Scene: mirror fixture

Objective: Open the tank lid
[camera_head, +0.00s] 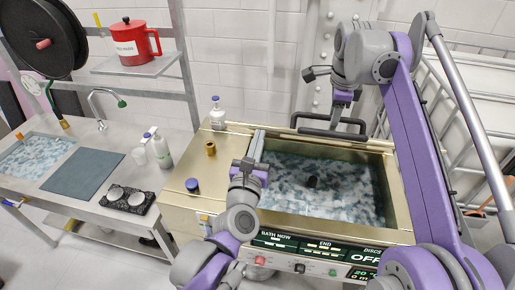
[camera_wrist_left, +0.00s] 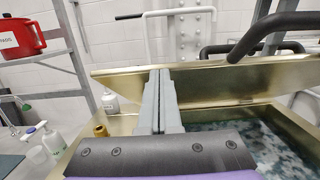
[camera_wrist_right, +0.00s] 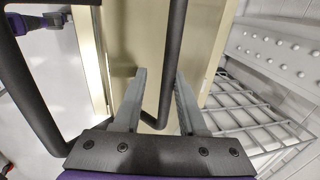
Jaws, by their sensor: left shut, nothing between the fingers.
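The brass-coloured tank (camera_head: 398,190) stands open, with mottled blue-grey liquid and a small dark round object (camera_head: 312,181) inside. Its lid is raised at the back and seen nearly edge-on; in the left wrist view its panel (camera_wrist_left: 205,78) slants above the tank. The lid's black bar handle (camera_head: 333,133) is at the rear. My right gripper (camera_head: 341,104) is above it, fingers apart; in the right wrist view the handle bar (camera_wrist_right: 168,75) passes between the open fingers, contact unclear. My left gripper (camera_head: 258,142) is shut and empty over the tank's left inner edge.
A control panel (camera_head: 320,250) runs along the tank front. Left are a counter with a sink (camera_head: 35,160), a grey mat (camera_head: 85,175), bottles (camera_head: 160,148) and a shelf with a red pot (camera_head: 135,42). A metal rack (camera_head: 465,110) stands right.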

